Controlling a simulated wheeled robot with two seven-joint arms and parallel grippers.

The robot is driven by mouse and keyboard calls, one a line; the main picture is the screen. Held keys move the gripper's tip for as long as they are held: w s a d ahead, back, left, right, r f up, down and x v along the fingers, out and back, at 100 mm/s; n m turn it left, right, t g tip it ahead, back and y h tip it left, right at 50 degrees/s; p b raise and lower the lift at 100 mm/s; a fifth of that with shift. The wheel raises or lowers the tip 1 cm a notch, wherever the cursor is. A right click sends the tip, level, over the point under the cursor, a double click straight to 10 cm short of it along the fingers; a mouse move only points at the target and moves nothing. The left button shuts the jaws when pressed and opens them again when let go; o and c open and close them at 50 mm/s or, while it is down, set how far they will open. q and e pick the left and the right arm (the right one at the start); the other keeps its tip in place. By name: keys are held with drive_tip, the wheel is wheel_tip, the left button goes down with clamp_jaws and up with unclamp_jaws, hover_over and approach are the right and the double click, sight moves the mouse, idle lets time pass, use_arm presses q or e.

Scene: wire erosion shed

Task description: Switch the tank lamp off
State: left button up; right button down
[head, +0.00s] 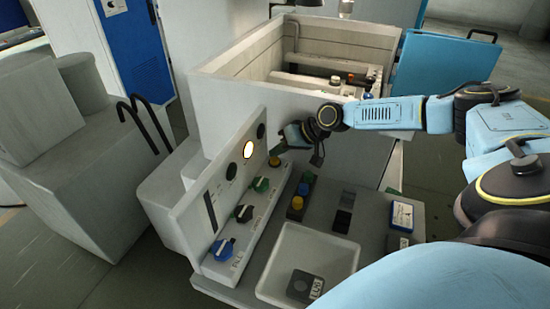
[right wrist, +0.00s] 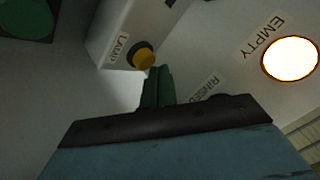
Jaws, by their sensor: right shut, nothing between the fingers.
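The yellow-orange knob (right wrist: 143,58) labelled LAMP shows in the right wrist view on a dark round base. In the head view a small orange knob (head: 275,161) sits at the far end of the sloped panel's row, close to my right gripper (head: 284,148). My right gripper (right wrist: 157,86) is shut with nothing in it. Its dark green fingertips overlap the lower edge of the LAMP knob in the wrist view; I cannot tell whether they touch. The open grey tank (head: 222,103) stands behind the panel. My left gripper is not in view.
A round EMPTY light (right wrist: 290,58) glows on the panel, also in the head view (head: 248,149). A white tray (head: 318,250) lies in front. A blue lid (head: 440,75) stands behind my arm.

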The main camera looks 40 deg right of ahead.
sight(279, 160)
drive_tip(key=shift+r+p, duration=2.45)
drive_tip(key=shift+r, duration=0.6)
